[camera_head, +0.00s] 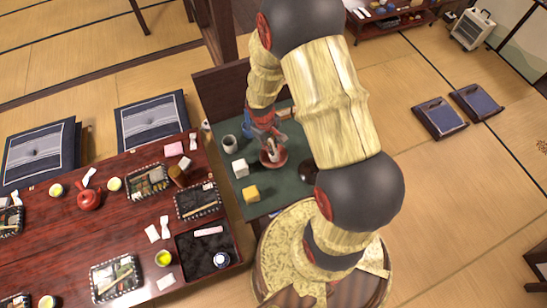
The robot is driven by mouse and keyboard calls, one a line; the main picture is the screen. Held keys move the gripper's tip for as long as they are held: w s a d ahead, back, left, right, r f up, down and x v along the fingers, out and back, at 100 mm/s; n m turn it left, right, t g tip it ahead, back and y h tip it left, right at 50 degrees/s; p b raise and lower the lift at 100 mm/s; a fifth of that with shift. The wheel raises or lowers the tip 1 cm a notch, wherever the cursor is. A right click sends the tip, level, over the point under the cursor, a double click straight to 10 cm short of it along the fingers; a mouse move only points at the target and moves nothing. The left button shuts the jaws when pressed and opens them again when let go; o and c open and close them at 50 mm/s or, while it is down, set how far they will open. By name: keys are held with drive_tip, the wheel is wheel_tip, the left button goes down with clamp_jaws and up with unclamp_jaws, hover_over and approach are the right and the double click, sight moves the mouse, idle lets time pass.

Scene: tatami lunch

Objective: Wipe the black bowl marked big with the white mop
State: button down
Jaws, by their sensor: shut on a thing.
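My gripper (271,149) points down over the green top of a small table. It is shut on a small pale thing (272,153), just above or touching a reddish-brown round dish (273,161). The view is too small to tell whether the pale thing is the white mop. A dark, rounded bowl (307,172) stands to the right, partly hidden behind my arm. No "big" marking can be read on it.
A grey-green cup (230,143) and a blue item (247,129) stand on the green table (272,193). A long red-brown table (130,226) with trays, cups and a red teapot (89,200) adjoins on the left. My arm hides the green table's right side.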

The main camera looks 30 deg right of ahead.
drive_tip(key=shift+d+n+p, duration=0.1)
drive_tip(key=shift+n+p, duration=0.2)
drive_tip(key=shift+n, duration=0.8)
drive_tip(key=m+b, duration=0.2)
drive_tip(key=m, duration=0.1)
drive_tip(key=shift+w+f, duration=0.1)
drive_tip(key=shift+f, duration=0.1)
drive_tip(key=m+b, duration=0.1)
drive_tip(key=m, duration=0.5)
drive_tip(key=shift+a+r+g+y+b, duration=0.1)
drive_tip(key=shift+a+g+y+b, duration=0.2)
drive_tip(key=shift+g+b, duration=0.1)
drive_tip(key=m, duration=0.4)
drive_tip(key=shift+a+r+m, duration=0.1)
drive_tip(key=shift+r+m, duration=0.05)
drive_tip(key=shift+m, duration=0.25)
